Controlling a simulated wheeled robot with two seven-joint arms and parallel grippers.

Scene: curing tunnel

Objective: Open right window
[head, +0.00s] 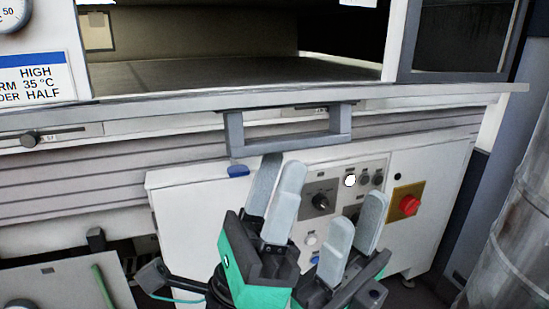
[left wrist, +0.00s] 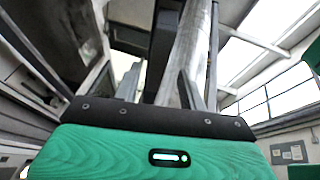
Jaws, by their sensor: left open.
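A grey U-shaped handle (head: 290,147) hangs from the long front rail (head: 200,100) of the white machine. Above the rail is a wide opening with a bare interior floor (head: 230,72). A dark framed glass panel (head: 462,38) is at the upper right; I cannot tell whether it is the right window. My left gripper (head: 277,172) is open and empty, its fingertips just below the handle, apart from it as far as I can tell. It also shows in the left wrist view (left wrist: 155,85), with nothing between its fingers. My right gripper (head: 357,210) is beside it, fingers apart and empty.
Below the handle is a control panel with a black knob (head: 320,201) and a red emergency button (head: 409,205). A large grey cylinder (head: 515,225) stands at the right edge. A blue-headed sign (head: 37,72) and a gauge (head: 13,14) are at the upper left.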

